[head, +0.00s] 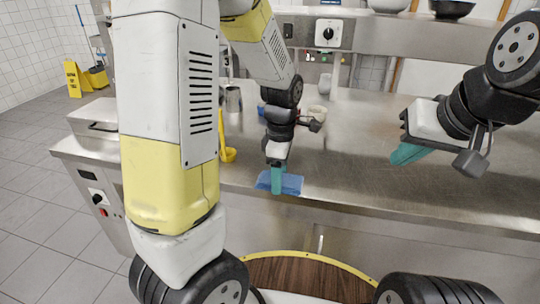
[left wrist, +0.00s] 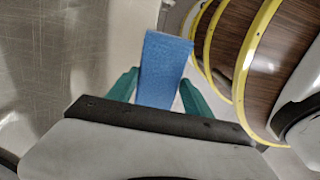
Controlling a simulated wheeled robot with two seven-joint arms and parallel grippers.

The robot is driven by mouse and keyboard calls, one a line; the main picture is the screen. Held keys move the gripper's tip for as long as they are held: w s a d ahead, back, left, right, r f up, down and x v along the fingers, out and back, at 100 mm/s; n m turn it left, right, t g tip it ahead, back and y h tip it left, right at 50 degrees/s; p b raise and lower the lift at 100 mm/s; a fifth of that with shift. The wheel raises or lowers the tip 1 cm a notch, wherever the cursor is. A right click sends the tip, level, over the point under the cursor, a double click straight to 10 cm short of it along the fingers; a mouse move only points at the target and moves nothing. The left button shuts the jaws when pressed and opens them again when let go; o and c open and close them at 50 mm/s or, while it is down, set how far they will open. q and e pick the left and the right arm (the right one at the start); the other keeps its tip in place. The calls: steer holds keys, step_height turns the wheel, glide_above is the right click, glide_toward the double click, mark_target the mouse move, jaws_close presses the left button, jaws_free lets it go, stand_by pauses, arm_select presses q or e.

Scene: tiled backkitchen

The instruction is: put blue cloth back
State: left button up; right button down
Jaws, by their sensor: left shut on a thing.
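The blue cloth (head: 291,184) is at the front edge of the steel counter in the head view. My left gripper (head: 277,180) is shut on it, with its teal fingers pointing down. In the left wrist view the blue cloth (left wrist: 162,70) sticks out from between the teal fingers of my left gripper (left wrist: 159,88). The head view does not show clearly whether the cloth touches the counter. My right gripper (head: 408,154) is over the right part of the counter, away from the cloth. Its fingers overlap in view, so its opening is unclear.
The steel counter (head: 355,150) is largely bare on the right. A shelf with bowls (head: 452,8) runs above. A yellow floor sign (head: 73,79) stands far left.

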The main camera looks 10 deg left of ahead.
arm_select(q)
steer(key=w+a, duration=0.2)
steer(key=w, duration=0.2)
steer(key=w+a+f, duration=0.1)
steer(key=w+a, duration=0.1)
steer(key=w, duration=0.2)
steer(key=w+a, duration=0.2)
steer(key=w, duration=0.2)
steer(key=shift+w+a+f, duration=0.2)
steer(key=shift+a, duration=0.15)
steer(key=shift+f, duration=1.75)
steer(key=shift+f, duration=0.15)
steer(key=o, duration=1.3)
